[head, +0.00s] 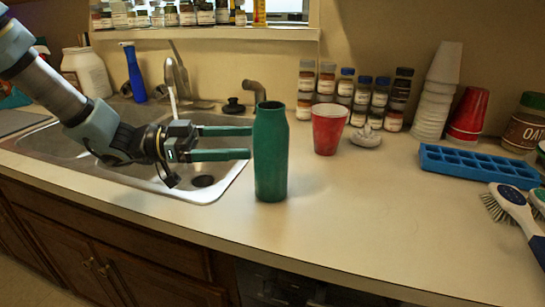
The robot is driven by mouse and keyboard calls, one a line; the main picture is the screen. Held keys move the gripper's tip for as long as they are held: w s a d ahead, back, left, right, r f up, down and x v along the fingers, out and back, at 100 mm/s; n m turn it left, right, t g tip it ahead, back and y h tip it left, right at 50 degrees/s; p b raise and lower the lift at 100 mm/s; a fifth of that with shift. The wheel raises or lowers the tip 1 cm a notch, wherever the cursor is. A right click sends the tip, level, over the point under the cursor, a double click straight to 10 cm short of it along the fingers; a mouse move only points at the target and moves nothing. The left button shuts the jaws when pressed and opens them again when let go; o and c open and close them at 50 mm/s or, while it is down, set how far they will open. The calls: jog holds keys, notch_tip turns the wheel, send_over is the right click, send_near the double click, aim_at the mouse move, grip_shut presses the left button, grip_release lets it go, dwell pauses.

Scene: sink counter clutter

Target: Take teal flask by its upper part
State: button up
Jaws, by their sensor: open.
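The teal flask (271,160) stands upright on the counter, just right of the sink, in the head view. My gripper (250,142) reaches in from the left over the sink, with its two teal fingers pointing right at the flask's upper half. The fingers are apart, one above the other in the picture, and their tips end at the flask's left edge. I cannot tell whether the tips touch the flask or lie partly behind it. Nothing shows held between the fingers.
A red cup (328,130) stands close behind the flask on the right, near a small grey object (366,137). Spice jars (346,87) line the wall. A blue ice tray (480,165) lies at right. The counter in front of the flask is clear.

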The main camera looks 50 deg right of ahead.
aim_at(265, 141)
jog(key=p+x, duration=0.1)
jog(key=x, duration=0.4)
jog(key=shift+a+r+p, duration=0.15)
jog(key=shift+p, duration=0.25)
jog(key=shift+s+d, duration=0.25)
jog(key=c, duration=1.4)
